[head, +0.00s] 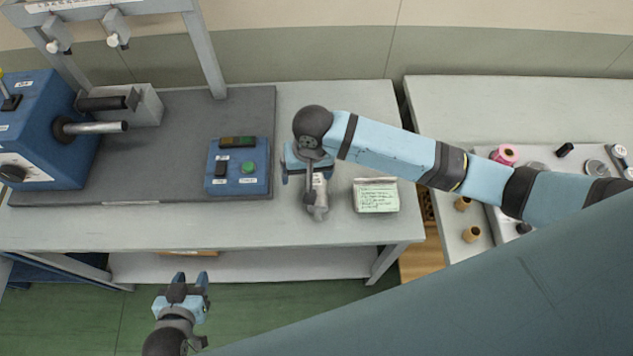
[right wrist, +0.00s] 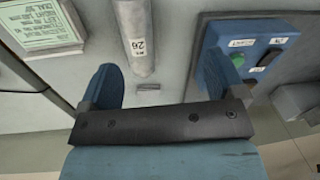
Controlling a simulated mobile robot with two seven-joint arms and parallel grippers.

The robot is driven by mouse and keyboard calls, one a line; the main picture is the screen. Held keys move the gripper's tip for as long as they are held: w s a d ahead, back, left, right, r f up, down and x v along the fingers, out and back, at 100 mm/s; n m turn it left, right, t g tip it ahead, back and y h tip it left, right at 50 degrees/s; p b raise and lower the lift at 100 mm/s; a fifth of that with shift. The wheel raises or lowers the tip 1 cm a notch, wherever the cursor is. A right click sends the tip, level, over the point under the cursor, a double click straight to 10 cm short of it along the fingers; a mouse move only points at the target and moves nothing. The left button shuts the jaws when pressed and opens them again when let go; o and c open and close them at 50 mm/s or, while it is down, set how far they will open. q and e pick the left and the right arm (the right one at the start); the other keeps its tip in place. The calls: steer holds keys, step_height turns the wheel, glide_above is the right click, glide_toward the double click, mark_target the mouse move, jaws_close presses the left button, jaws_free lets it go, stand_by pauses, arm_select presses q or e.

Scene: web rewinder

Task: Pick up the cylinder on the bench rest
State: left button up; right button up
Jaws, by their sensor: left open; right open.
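The cylinder (head: 319,188) is grey with a white label and lies on the bench between the blue control box and the card holder. In the right wrist view the cylinder (right wrist: 138,45) shows the number 26 on its label. My right gripper (head: 306,172) is open above the bench, over the cylinder's far end. In the right wrist view its fingers (right wrist: 162,80) are apart and empty, with the cylinder lying beyond them, nearer the left finger. The rest under the cylinder is mostly hidden. My left gripper (head: 190,279) is open and empty over the green floor before the bench.
The blue control box (head: 238,166) with a green button stands close left of the cylinder. A card holder (head: 376,196) stands to its right. A blue rewinder unit (head: 40,130) with a shaft is at the left. A tray (head: 490,158) with spools is on the right table.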

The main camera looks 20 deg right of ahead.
mark_target(316, 178)
steer(key=shift+m+h, duration=0.6)
steer(key=shift+m, duration=0.3)
steer(key=w+d+f, duration=0.1)
steer(key=f, duration=0.2)
steer(key=w+d+f, duration=0.1)
steer(key=f, duration=0.2)
steer(key=w+d+f, duration=0.1)
steer(key=f, duration=0.2)
steer(key=shift+w, duration=0.25)
steer(key=shift+w+d+f+p, duration=0.15)
steer(key=shift+f+p, duration=0.1)
steer(key=shift+f, duration=0.6)
steer(key=shift+d+f+p, duration=0.1)
steer(key=shift+f+p, duration=0.1)
steer(key=shift+f, duration=0.7)
steer(key=shift+w+d+f+p, duration=0.15)
steer(key=shift+f+p, duration=0.1)
steer(key=shift+f, duration=0.6)
steer(key=shift+s, duration=0.1)
steer(key=c, duration=1.3)
steer(key=shift+c, duration=0.6)
steer(key=shift+r, duration=0.15)
